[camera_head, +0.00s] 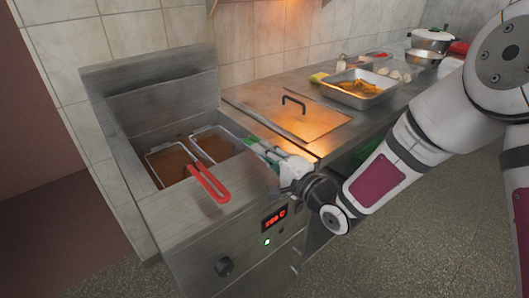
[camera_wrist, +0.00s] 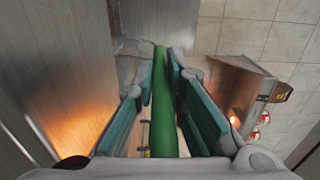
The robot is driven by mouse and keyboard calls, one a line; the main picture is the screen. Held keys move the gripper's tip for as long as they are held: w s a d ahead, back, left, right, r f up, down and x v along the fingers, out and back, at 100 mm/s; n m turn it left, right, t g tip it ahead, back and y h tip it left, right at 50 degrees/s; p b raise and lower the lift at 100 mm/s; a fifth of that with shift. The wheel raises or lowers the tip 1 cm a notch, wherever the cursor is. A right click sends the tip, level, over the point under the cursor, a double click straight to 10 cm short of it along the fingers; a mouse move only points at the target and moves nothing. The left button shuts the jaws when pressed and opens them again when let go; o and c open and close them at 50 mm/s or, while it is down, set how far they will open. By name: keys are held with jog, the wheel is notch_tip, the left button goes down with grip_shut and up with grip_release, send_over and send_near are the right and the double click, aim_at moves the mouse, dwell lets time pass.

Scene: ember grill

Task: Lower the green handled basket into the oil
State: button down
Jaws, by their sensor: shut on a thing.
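The green-handled basket (camera_head: 232,133) is the right one of two wire baskets at the fryer vat in the head view. Brown shows within its frame; I cannot tell how deep it sits relative to the oil. Its green handle (camera_wrist: 163,105) runs lengthwise between my fingers in the wrist view. My gripper (camera_head: 265,152) is shut on this handle, at the right side of the fryer; it also shows in the wrist view (camera_wrist: 160,58). The fingers hide most of the handle in the head view. The brown oil (camera_head: 168,168) shows at the left basket.
The red-handled basket (camera_head: 210,184) sits left in the vat, its handle reaching over the front edge. A lidded metal counter (camera_head: 300,118) and a food tray (camera_head: 359,88) stand to the right.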

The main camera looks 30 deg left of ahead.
jog(key=shift+f+b, duration=0.45)
jog(key=shift+f, duration=0.15)
jog(key=c, duration=1.6)
grip_release()
jog(key=shift+o, duration=0.2)
jog(key=shift+f, duration=0.1)
jog(key=shift+d, duration=0.1)
